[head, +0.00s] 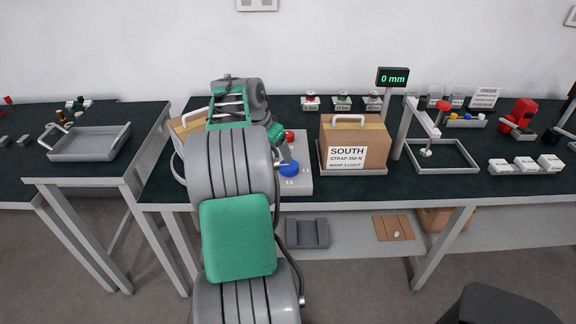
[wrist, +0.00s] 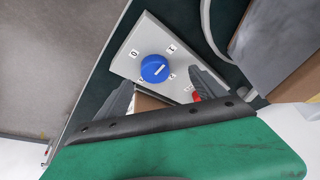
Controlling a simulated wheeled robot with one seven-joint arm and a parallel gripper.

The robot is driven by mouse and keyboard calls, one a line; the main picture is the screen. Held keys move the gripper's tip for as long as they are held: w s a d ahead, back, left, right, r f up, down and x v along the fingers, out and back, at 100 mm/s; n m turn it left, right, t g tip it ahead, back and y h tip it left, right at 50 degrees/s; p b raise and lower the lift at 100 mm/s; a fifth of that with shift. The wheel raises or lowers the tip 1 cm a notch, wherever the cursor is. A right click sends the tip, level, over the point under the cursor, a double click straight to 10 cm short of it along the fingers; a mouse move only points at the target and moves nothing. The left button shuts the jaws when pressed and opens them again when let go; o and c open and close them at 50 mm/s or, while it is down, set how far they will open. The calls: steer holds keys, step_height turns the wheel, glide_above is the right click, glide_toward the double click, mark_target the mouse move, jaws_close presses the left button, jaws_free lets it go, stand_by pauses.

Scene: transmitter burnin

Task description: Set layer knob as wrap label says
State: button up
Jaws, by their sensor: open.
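The blue layer knob (head: 289,169) sits on a light grey panel (head: 303,184) on the middle table. In the wrist view the knob (wrist: 155,68) has a white pointer line and printed marks around it; a 0 and a 1 show, the others are partly hidden or unclear. My gripper (wrist: 160,80) is open, its two dark fingers apart on the near side of the knob, not closed on it. A cardboard box (head: 352,135) carries the label (head: 348,157), reading SOUTH, STRAP 250 N, and a WRAP line ending in LIGHT; its digit looks like 4 but is small.
A red button (head: 289,135) is on the panel behind the knob. Another cardboard box (head: 188,123) is partly hidden by my arm. A grey frame (head: 442,155) and a display reading 0 mm (head: 392,78) stand to the right. A grey tray (head: 90,145) lies on the left table.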

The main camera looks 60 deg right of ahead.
mark_target(284, 169)
steer(key=shift+s+d+f+m, duration=0.2)
steer(key=shift+s+d+f, duration=0.2)
steer(key=shift+s+d, duration=0.2)
steer(key=shift+s+d+f+m, duration=0.2)
steer(key=shift+s+d+f, duration=0.15)
steer(key=shift+s+d, duration=0.15)
steer(key=x, duration=0.6)
steer(key=shift+w+d+f+p, duration=0.1)
steer(key=shift+d+f+p, duration=0.05)
steer(key=shift+f+p, duration=0.15)
steer(key=c, duration=1.4)
steer(key=shift+o, duration=0.2)
steer(key=shift+f, duration=0.1)
steer(key=shift+m, duration=0.3)
steer(key=o, duration=1.4)
steer(key=shift+c, duration=0.2)
